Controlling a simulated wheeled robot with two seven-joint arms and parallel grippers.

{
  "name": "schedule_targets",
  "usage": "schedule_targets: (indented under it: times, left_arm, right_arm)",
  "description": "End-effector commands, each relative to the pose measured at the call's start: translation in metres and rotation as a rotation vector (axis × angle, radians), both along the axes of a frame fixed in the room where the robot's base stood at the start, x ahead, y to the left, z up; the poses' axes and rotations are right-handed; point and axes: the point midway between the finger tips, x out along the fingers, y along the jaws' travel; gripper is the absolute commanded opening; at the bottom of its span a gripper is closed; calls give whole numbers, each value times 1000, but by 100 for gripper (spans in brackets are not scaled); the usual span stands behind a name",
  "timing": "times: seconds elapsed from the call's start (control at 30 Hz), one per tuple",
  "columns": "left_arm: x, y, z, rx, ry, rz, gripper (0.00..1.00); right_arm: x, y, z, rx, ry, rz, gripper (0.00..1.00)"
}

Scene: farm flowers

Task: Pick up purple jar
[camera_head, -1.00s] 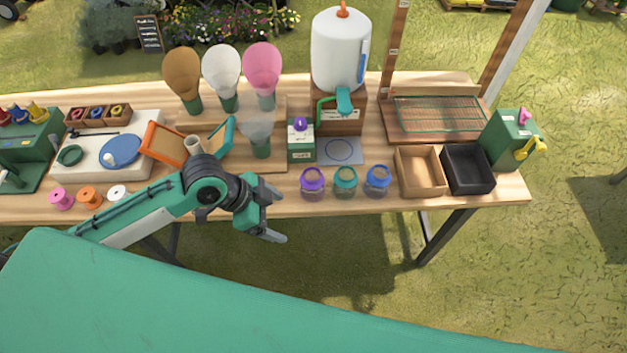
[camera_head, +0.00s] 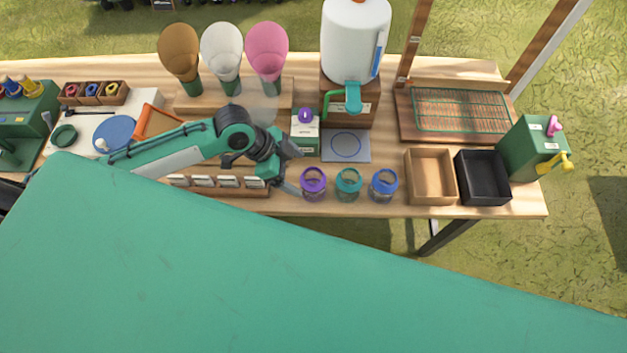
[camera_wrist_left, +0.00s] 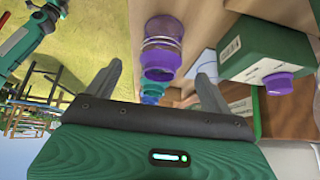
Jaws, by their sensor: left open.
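The purple jar (camera_head: 313,182) is a clear jar with a purple rim, standing upright near the front edge of the wooden table. It is the leftmost of a row of three jars. My left gripper (camera_head: 293,168) is open just left of the purple jar in the head view. In the left wrist view the purple jar (camera_wrist_left: 161,50) lies ahead, between the two spread fingers (camera_wrist_left: 160,85) and beyond their tips. Nothing is held. My right gripper does not show.
A teal jar (camera_head: 348,183) and a blue jar (camera_head: 383,184) stand to the right. Behind is a green and white box with a purple knob (camera_head: 305,116). A cardboard tray (camera_head: 431,150) and a black tray (camera_head: 483,155) lie further right. A wooden rack (camera_head: 215,182) is under my arm.

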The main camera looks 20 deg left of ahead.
Motion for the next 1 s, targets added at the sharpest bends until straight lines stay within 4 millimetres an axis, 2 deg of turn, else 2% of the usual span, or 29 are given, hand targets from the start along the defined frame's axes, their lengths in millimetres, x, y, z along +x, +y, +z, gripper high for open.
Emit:
schedule_targets:
  times: [0.17,0.37,0.47,0.7,1.0]
  left_arm:
    - [4,-12,-19,-1,1,3,84]
    - [5,-17,-29,-1,2,1,84]
    - [6,-22,-41,-2,3,2,84]
    - [10,-34,-67,-1,2,1,84]
    - [10,-35,-72,1,-1,1,82]
  right_arm:
    - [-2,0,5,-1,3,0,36]
    - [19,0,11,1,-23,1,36]
    - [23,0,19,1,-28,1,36]
    - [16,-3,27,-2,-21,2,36]
    - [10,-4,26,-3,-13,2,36]
